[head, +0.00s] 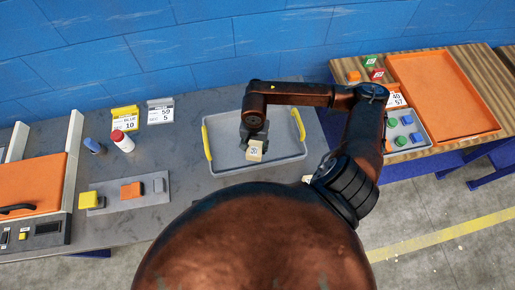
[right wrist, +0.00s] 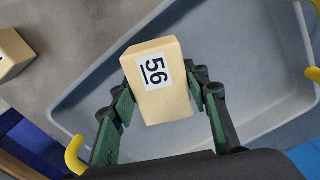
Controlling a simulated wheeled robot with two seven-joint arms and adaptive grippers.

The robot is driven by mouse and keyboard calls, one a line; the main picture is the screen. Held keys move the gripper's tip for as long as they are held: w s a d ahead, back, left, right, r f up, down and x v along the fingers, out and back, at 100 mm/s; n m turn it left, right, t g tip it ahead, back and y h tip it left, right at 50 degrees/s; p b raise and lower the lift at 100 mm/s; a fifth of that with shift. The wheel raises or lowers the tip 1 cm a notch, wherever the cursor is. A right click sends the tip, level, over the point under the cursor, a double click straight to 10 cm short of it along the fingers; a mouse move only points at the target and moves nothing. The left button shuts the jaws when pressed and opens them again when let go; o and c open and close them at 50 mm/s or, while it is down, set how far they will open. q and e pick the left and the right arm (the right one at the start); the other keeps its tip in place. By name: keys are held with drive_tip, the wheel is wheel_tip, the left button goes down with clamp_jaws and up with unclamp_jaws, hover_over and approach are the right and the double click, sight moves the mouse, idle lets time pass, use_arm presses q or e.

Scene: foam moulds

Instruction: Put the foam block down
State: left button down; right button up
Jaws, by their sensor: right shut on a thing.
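The cream foam block (right wrist: 160,85) with a "56" label is between the two fingers of my right gripper (right wrist: 163,92), which is shut on it. In the head view the foam block (head: 255,151) is at the end of my right gripper (head: 256,141), over the grey tray (head: 222,163) with yellow handles. In the right wrist view the tray (right wrist: 235,125) shows behind the block. I cannot tell how high the block is above the tray floor. My left gripper is not in view.
Another pale block (right wrist: 12,52) lies on the table outside the tray. Left of the tray are a grey plate with yellow and orange pieces (head: 130,190), a red-capped bottle (head: 122,138) and number cards (head: 160,111). An orange tray (head: 440,95) is at right.

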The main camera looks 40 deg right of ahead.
sight(257, 150)
drive_tip(key=shift+d+f, duration=0.3)
drive_tip(key=shift+w+d+f, duration=0.25)
drive_tip(key=shift+d+f, duration=0.05)
drive_tip(key=shift+f, duration=0.2)
wheel_tip(257, 150, down, 3)
drive_tip(key=shift+s+d+f+p, duration=0.1)
drive_tip(key=shift+s+p, duration=0.05)
drive_tip(key=shift+p, duration=0.25)
drive_tip(key=shift+f, duration=0.2)
drive_tip(key=o, duration=0.5)
drive_tip(key=shift+b, duration=0.3)
drive_tip(key=o, duration=0.5)
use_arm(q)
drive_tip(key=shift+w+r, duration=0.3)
